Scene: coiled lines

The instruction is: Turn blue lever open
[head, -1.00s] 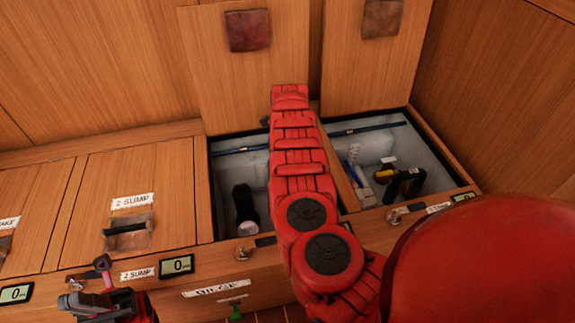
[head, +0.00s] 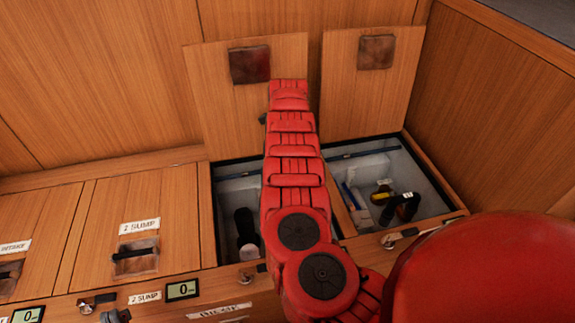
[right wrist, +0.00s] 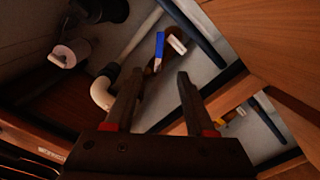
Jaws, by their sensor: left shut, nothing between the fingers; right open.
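A blue lever (right wrist: 159,46) shows in the right wrist view, on pipework inside an open compartment, with a white piece (right wrist: 177,44) beside it. My right gripper (right wrist: 160,73) is open, and the lever appears beyond its fingertips, near the middle of the gap. I see no contact. In the head view my red right arm reaches over the open compartments and hides its own gripper and this lever. My left gripper (head: 115,316) is only partly in view at the lower left edge of the head view. It is shut and empty, away from the lever.
Two raised hatch lids (head: 220,90) (head: 345,95) stand behind the compartments. The right compartment holds a yellow-handled part (head: 383,192) and a dark curved hose (head: 402,206). A dark cylinder (head: 245,228) stands in the left one. A wooden divider lies between them. A closed hatch (head: 115,215) is left.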

